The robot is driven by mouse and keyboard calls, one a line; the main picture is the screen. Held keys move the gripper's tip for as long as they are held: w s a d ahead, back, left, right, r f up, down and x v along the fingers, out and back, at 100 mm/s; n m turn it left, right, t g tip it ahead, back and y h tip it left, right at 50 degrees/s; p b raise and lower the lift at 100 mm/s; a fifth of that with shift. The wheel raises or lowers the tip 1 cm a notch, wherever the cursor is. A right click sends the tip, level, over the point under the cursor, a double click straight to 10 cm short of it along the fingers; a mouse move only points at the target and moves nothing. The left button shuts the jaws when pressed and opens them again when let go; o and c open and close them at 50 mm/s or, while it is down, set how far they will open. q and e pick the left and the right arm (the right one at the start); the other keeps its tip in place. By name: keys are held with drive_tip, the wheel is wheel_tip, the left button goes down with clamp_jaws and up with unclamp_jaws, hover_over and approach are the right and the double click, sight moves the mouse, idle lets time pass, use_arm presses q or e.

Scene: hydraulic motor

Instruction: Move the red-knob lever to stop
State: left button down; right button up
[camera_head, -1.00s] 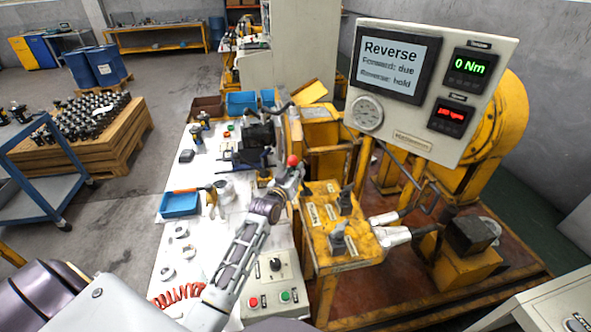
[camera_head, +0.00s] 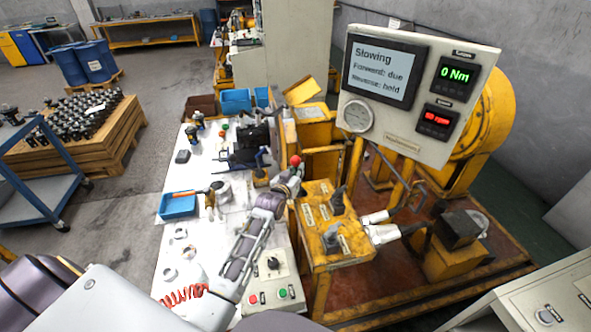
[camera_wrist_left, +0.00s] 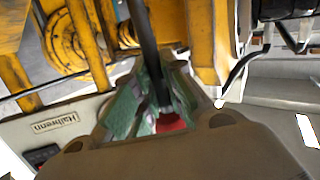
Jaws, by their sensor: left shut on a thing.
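The red knob (camera_head: 295,160) tops a lever at the left edge of the yellow test rig. My left gripper (camera_head: 291,174) is at this lever, just below the knob in the head view. In the left wrist view, the green-padded fingers (camera_wrist_left: 150,108) are shut around the dark lever shaft (camera_wrist_left: 143,45), and the red knob (camera_wrist_left: 171,123) shows between them. The fingers partly hide the lever. The display (camera_head: 381,70) reads "Slowing", "Forward: due" and "Reverse: held". My right gripper is not in view.
A yellow console (camera_head: 310,240) with grey-black levers stands right of my left arm. A control box (camera_head: 272,293) with red and green buttons is below. The white bench (camera_head: 205,245) holds a blue tray (camera_head: 178,205), rings and a red spring (camera_head: 185,294).

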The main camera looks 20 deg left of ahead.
use_arm(q)
drive_tip(key=shift+w+d+r+g+p, duration=0.2)
drive_tip(key=shift+w+d+g+p, duration=0.15)
drive_tip(key=shift+p, duration=0.5)
drive_tip(key=shift+w+d+f+m+p, duration=0.1)
drive_tip(key=shift+w+d+m+p, duration=0.15)
drive_tip(key=shift+m+p, duration=0.3)
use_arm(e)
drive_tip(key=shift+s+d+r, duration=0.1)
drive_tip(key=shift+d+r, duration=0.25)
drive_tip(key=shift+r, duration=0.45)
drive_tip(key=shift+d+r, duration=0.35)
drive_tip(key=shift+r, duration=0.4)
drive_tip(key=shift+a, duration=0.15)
use_arm(q)
drive_tip(key=c, duration=1.5)
unclamp_jaws()
drive_tip(key=shift+o, duration=0.2)
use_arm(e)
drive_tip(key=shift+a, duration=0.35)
use_arm(q)
drive_tip(key=shift+s, duration=0.1)
drive_tip(key=v, duration=1.2)
drive_tip(key=shift+d, duration=0.15)
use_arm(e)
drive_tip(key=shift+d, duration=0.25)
